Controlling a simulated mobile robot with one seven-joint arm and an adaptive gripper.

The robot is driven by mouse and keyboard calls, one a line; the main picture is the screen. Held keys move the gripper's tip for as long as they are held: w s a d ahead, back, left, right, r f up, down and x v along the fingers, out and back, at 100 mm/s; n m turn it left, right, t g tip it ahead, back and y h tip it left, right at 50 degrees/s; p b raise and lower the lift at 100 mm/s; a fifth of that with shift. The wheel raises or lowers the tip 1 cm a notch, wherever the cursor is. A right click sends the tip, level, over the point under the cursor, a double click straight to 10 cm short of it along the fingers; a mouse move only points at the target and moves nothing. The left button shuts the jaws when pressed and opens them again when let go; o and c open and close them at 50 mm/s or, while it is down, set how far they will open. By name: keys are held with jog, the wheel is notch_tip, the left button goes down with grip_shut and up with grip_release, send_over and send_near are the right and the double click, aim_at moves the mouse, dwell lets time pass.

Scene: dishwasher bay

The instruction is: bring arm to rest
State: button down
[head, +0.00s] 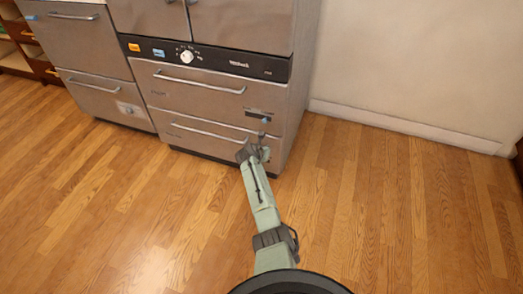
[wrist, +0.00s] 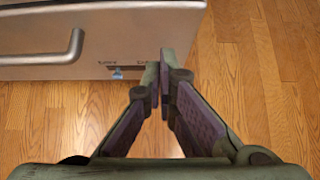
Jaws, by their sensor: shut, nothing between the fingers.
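My gripper (head: 262,137) is at the end of my outstretched arm, in front of the right end of the dishwasher's lower front. In the wrist view my gripper (wrist: 164,75) has its two fingers brought together, with nothing between them. The steel dishwasher front (head: 195,92) has a bar handle (head: 200,83) on an upper panel and another bar handle (head: 208,130) on a lower panel. Both panels look shut. In the wrist view a handle (wrist: 50,55) lies to the left of the fingers. Whether the fingertips touch the front cannot be told.
A steel cabinet (head: 85,50) with handles stands left of the dishwasher. A control strip (head: 205,57) with a white knob runs above the upper panel. A pale wall (head: 410,60) with a baseboard is at the right. The wooden floor (head: 380,220) is clear on both sides of my arm.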

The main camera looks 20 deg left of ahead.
jog(key=p+v, duration=0.1)
jog(key=v, duration=0.6)
